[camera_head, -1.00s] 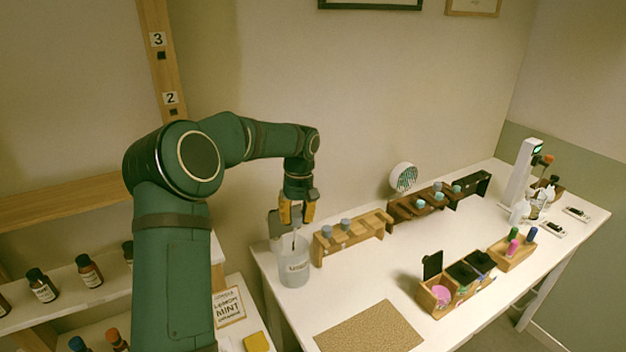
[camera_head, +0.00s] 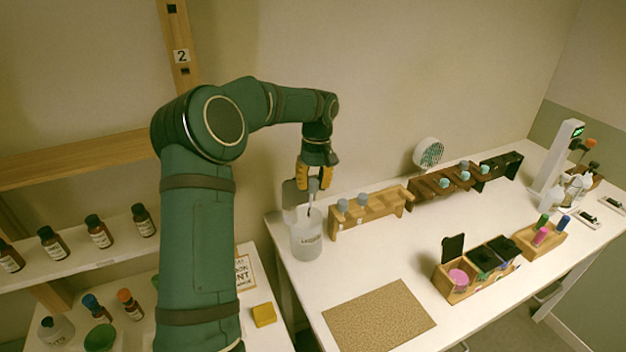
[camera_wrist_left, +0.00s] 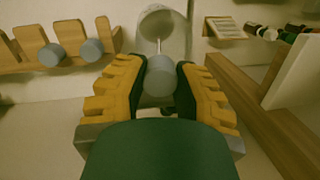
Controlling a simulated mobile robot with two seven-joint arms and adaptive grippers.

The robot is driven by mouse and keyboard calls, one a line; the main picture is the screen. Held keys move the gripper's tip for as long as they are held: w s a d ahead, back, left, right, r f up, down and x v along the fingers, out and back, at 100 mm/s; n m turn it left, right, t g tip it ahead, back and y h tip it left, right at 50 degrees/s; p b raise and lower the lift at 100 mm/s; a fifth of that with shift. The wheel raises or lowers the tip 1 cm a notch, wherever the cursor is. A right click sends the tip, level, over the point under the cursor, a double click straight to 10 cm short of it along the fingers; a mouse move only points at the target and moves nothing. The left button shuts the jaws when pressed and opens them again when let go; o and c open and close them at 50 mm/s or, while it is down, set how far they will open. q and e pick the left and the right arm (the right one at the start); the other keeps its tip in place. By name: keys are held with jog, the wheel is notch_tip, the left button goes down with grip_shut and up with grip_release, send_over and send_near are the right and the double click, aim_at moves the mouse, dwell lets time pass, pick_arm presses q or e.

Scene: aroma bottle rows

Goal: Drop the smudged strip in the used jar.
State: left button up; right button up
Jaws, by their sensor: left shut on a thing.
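The used jar (camera_head: 306,243) is a clear, frosted pot with a label, standing at the table's back left corner. Its open mouth (camera_wrist_left: 157,22) shows in the left wrist view. My left gripper (camera_head: 314,185) points down just above the jar. It is shut on the strip (camera_wrist_left: 160,78), a thin shaft with a round grey head between the yellow finger pads. The shaft (camera_head: 309,211) points down at the jar's mouth in the head view; I cannot tell how far it reaches inside. No smudge can be made out. My right gripper is not in view.
A wooden rack (camera_head: 372,211) with grey-capped pieces stands right beside the jar; a darker rack (camera_head: 428,188) follows. A cork mat (camera_head: 379,318) lies in front. Brown bottles stand on the left shelf (camera_head: 75,262).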

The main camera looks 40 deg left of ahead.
pick_arm(q)
notch_tip(320, 180, down, 6)
jog(key=b, duration=0.2)
jog(key=shift+r+b, duration=0.1)
jog(key=shift+b, duration=0.25)
jog(key=o, duration=0.9)
jog(key=shift+r, duration=0.1)
jog(key=r, duration=0.4)
jog(key=w+r, duration=0.1)
jog(key=r, duration=0.2)
jog(key=w+r, duration=0.1)
jog(key=r, duration=0.3)
jog(key=shift+a+r, duration=0.1)
jog(key=shift+r, duration=0.25)
